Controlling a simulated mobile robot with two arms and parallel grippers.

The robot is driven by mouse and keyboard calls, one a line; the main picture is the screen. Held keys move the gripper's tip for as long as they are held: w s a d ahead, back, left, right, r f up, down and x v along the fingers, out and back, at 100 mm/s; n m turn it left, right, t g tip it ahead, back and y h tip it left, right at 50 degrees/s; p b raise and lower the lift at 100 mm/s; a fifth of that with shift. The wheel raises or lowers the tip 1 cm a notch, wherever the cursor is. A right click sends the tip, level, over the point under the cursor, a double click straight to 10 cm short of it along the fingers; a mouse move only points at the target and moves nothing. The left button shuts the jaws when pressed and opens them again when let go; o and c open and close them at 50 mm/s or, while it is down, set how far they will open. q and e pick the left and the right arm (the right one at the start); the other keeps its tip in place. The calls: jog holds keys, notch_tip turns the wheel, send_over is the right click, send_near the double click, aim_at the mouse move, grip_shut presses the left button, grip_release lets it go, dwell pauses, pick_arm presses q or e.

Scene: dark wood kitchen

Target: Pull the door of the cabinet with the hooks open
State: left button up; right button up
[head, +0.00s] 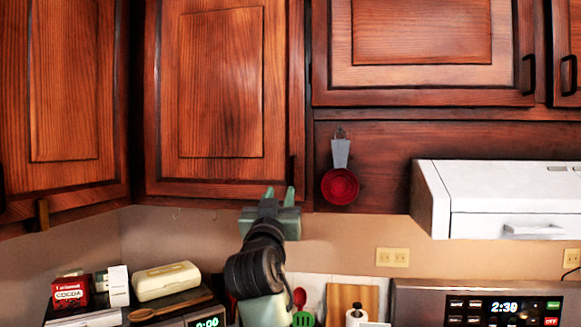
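The middle upper cabinet door (221,85) is shut. Small hooks (177,213) hang under this cabinet. Its dark vertical handle (291,168) is at the door's lower right edge. My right gripper (279,194) points upward just below that handle, with its two greenish fingers apart and nothing seen between them. The right fingertip appears close to the handle's lower end; I cannot tell whether they touch. My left gripper is out of view.
A red measuring cup (340,186) hangs right of the gripper. A white range hood (503,200) juts out at the right. Below are a cocoa box (70,292), a cream container (165,281) and utensils. Another upper cabinet (65,85) stands at the left.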

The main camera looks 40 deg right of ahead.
aim_at(292, 166)
jog(key=shift+m+g+h, duration=0.3)
jog(key=shift+m+h, duration=0.1)
jog(key=shift+h, duration=0.2)
jog(key=w+d+r+p, duration=0.1)
jog(key=r, duration=0.1)
jog(key=d+r+p, duration=0.1)
jog(key=d+p, duration=0.1)
jog(key=w+d+r+p, duration=0.1)
jog(key=d+r, duration=0.1)
jog(key=shift+w+d+r, duration=0.2)
jog(key=shift+w+r, duration=0.1)
jog(key=shift+w, duration=0.05)
jog(key=shift+w+d+r+p, duration=0.1)
jog(key=shift+w+d+p, duration=0.25)
jog(key=shift+p, duration=0.15)
grip_shut()
